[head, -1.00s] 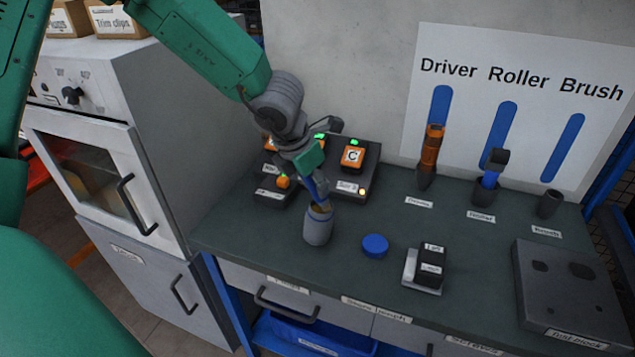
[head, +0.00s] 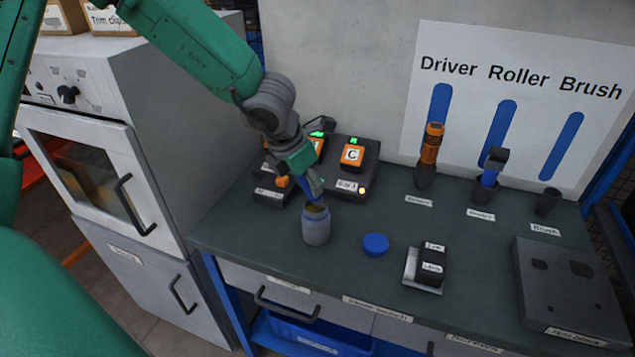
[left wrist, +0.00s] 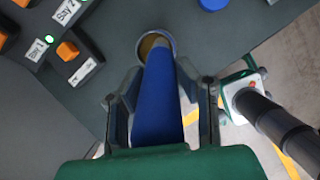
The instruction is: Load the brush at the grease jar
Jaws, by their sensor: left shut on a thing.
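The grease jar (head: 316,228) is a grey open jar standing on the dark bench. My left gripper (head: 313,187) is above it, shut on the blue brush (head: 308,194). In the left wrist view the brush (left wrist: 158,105) runs between the fingers, with its far end at the mouth of the jar (left wrist: 147,36). Brownish grease shows inside the rim. How deep the brush tip is cannot be told. A blue round lid (head: 376,244) lies on the bench to the right of the jar. My right gripper is not in view.
Behind the jar stand chargers with orange batteries (head: 352,156). To the right are the driver (head: 430,155) and roller (head: 492,174) in holders, an empty brush holder (head: 547,202), a small block stand (head: 428,267) and the test block (head: 570,290). A grey cabinet (head: 160,130) stands left.

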